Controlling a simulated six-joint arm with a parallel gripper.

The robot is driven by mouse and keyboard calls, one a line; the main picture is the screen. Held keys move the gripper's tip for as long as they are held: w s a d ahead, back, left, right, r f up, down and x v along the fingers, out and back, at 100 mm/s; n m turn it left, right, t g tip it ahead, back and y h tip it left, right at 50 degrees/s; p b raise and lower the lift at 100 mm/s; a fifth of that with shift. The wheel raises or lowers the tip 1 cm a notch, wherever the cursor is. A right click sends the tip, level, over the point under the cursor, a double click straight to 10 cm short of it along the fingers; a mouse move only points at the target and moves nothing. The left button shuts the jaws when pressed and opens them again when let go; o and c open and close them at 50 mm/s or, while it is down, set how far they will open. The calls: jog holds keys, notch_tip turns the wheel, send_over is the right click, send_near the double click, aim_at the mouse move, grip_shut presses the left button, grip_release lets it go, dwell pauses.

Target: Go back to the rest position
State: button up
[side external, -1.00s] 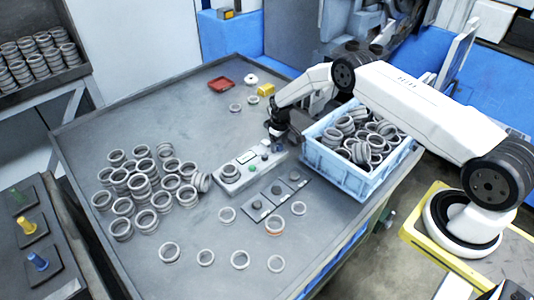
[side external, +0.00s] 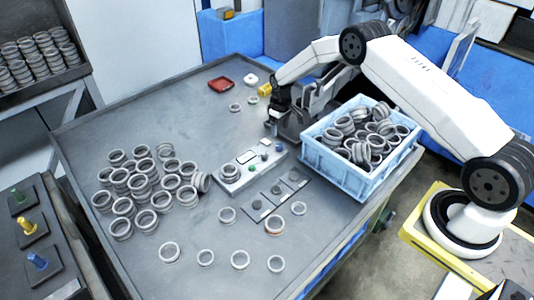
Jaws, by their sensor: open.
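My gripper (side external: 272,124) is at the end of my white arm, above the table behind the grey control box (side external: 238,173) and left of the blue crate. It is open, and I see nothing held in it. A ring sits on the left end of the control box, and its buttons show on top. The fingertips are small and dark in this view.
The light blue crate (side external: 334,176) full of rings stands on the table's right side. The table's front left (side external: 130,262) is clear.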

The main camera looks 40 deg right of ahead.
jog(key=shift+r, duration=0.1)
jog(key=shift+s+a+r, duration=0.1)
jog(key=shift+a+r, duration=0.15)
jog(key=shift+r, duration=0.25)
jog(key=s+a+r+t, duration=0.1)
jog(key=s+a+r, duration=0.2)
jog(key=s+r, duration=0.25)
jog(key=s+a+r, duration=0.4)
jog(key=r, duration=0.3)
jog(key=s+a+r, duration=0.2)
jog(key=s, duration=0.7)
jog(key=s+a+r+m+t, duration=0.1)
jog(key=s+a+r, duration=0.1)
jog(key=s, duration=0.7)
jog(key=shift+s+r+t, duration=0.3)
jog(key=shift+s+r, duration=0.05)
jog(key=shift+r, duration=0.3)
